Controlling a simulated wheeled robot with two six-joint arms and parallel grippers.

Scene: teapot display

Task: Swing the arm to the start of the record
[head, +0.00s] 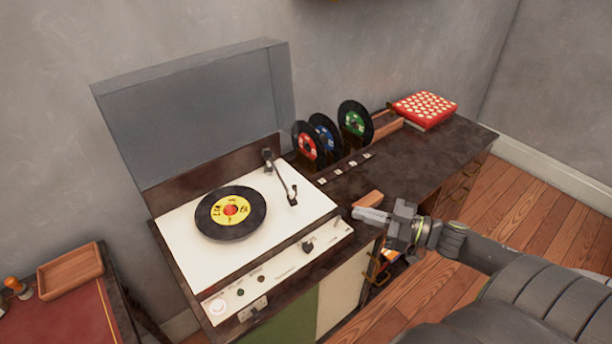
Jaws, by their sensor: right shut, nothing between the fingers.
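A black record with a yellow label (230,212) lies on the white deck of the record player (177,237). The tonearm (279,177) runs from its pivot at the back of the deck to a dark head at the right, clear of the record. The clear lid (190,115) stands open behind. My right gripper (372,215) is shut and empty, beyond the front right corner of the player, apart from the tonearm. My left gripper is not in view.
Records with red (306,144), blue (324,133) and green (355,122) labels stand upright behind the player's right side. A red patterned box (424,109) sits at the cabinet's far end. A wooden tray (70,270) is at the left. The dark cabinet top (425,160) has free room.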

